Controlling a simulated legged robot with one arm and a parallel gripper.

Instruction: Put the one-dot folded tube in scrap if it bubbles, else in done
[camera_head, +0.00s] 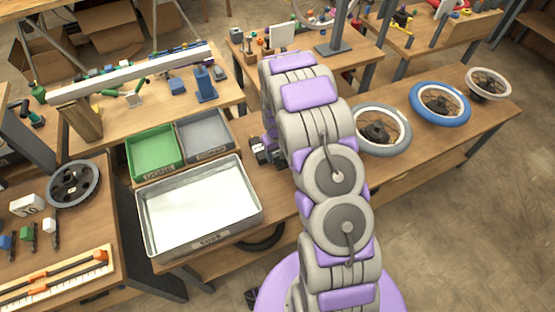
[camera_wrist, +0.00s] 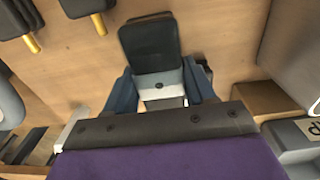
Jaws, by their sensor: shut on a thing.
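In the wrist view, my gripper (camera_wrist: 160,84) is shut on a dark folded tube (camera_wrist: 150,44). The tube has a pale band with one dark dot, between the blue fingers. Two more dark folded tubes with brass valve stems, one at the top (camera_wrist: 88,6) and one at the top left (camera_wrist: 18,18), lie on the wood. In the head view, the green done tray (camera_head: 131,160) and the grey scrap tray (camera_head: 233,128) stand side by side, left of my arm. My arm hides most of the gripper area there. No bubbles show on the held tube.
A large metal tray (camera_head: 140,222) with a pale, shiny inside stands in front of the two small trays. Another bench with tools stands behind the trays.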

